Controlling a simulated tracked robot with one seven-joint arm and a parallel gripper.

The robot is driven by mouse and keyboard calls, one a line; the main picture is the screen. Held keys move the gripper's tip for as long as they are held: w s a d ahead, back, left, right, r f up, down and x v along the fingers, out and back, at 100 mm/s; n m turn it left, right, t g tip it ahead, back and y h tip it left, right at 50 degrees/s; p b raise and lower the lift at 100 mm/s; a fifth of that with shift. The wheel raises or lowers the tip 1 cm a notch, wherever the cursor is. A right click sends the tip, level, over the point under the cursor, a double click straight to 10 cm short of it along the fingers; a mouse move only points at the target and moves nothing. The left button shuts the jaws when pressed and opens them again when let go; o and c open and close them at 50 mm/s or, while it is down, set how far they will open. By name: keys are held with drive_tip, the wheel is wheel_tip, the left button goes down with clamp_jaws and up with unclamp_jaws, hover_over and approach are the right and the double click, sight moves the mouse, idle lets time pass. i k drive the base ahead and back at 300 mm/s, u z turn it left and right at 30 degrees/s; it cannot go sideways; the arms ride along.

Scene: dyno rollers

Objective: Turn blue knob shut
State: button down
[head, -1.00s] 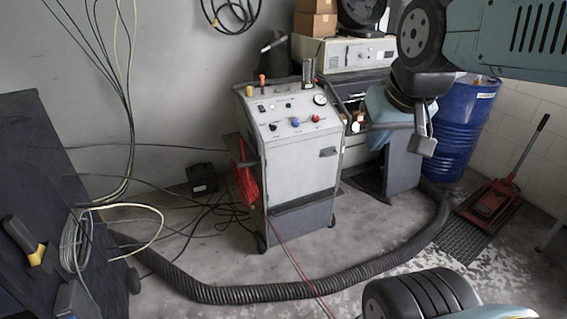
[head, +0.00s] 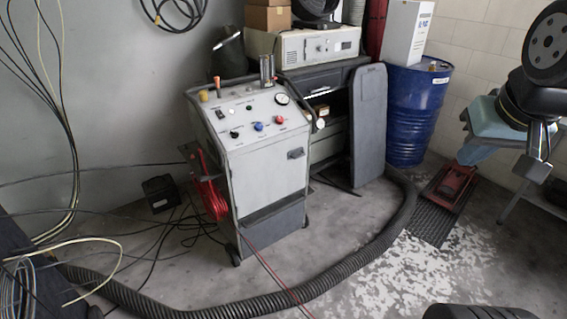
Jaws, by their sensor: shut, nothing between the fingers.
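The blue knob (head: 258,126) is small and sits on the sloped top panel of the grey wheeled cabinet (head: 268,175), between a black knob (head: 234,134) and a red knob (head: 279,120). It is too small to tell which way it is turned. My gripper (head: 535,168) is at the right edge of the head view, shut and empty. It is well to the right of the cabinet and apart from the knob.
A blue drum (head: 415,115) and a red floor jack (head: 450,187) stand right of the cabinet. A dark upright panel (head: 368,125) is beside it. A ribbed hose (head: 340,275) curves across the floor in front. Red cable (head: 211,198) hangs at the cabinet's left side.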

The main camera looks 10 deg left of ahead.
sight(259, 126)
drive_tip(key=z, duration=1)
drive_tip(key=k, duration=1.6)
drive_tip(key=u, duration=1.4)
drive_tip(key=i, duration=1)
drive_tip(key=u, duration=0.05)
